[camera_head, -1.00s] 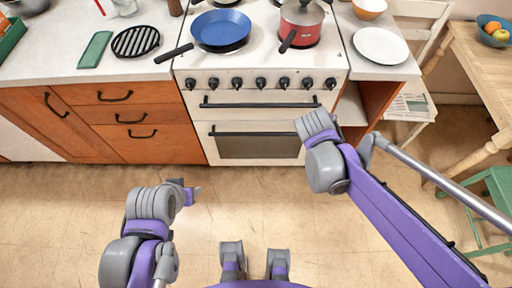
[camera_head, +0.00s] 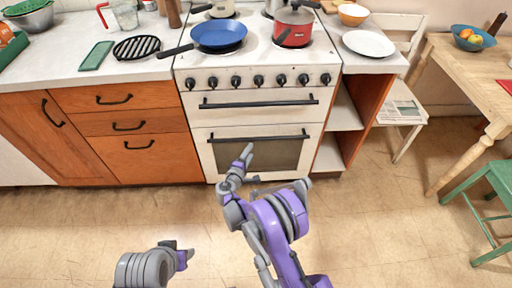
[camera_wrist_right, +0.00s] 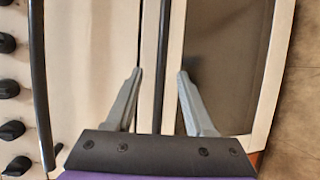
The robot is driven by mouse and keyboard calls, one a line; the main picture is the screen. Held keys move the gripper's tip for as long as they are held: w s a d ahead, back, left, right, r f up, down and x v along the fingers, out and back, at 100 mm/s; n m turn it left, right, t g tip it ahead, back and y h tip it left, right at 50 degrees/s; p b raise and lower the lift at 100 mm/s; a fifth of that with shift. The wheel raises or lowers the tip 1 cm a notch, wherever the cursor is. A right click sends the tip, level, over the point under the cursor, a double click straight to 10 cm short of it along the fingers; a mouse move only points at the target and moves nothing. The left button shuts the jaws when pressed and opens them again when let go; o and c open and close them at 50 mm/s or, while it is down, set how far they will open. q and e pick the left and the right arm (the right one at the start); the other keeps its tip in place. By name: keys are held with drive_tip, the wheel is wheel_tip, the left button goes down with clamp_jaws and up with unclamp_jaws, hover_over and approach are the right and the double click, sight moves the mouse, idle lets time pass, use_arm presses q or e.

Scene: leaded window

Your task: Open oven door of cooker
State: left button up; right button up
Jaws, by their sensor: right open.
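The white cooker (camera_head: 188,103) stands against the counter. Its lower oven door (camera_head: 285,153) has a dark window and a black bar handle (camera_head: 285,136), and looks shut. A second black handle (camera_head: 258,102) crosses the panel above. My right gripper (camera_head: 248,164) is in front of the lower door, just below its handle in the head view. In the right wrist view, my right gripper (camera_wrist_right: 160,72) is open and empty, with the lower handle (camera_wrist_right: 163,50) lined up between its fingers; I cannot tell the remaining gap. My left gripper (camera_head: 186,257) is low over the floor, its opening unclear.
A blue pan (camera_head: 219,34) and a red pot (camera_head: 293,26) sit on the hob. Black knobs (camera_head: 258,81) line the cooker's front. Wooden drawers (camera_head: 130,122) stand left, an open shelf unit (camera_head: 345,115) right. The floor before the cooker is clear.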

sight(256, 140)
drive_tip(key=x, duration=0.7)
drive_tip(key=b+x, duration=0.1)
drive_tip(key=x, duration=0.3)
drive_tip(key=shift+a+f, duration=0.1)
drive_tip(key=shift+f, duration=0.15)
clamp_jaws()
drive_tip(key=shift+s, duration=0.1)
idle(0.9)
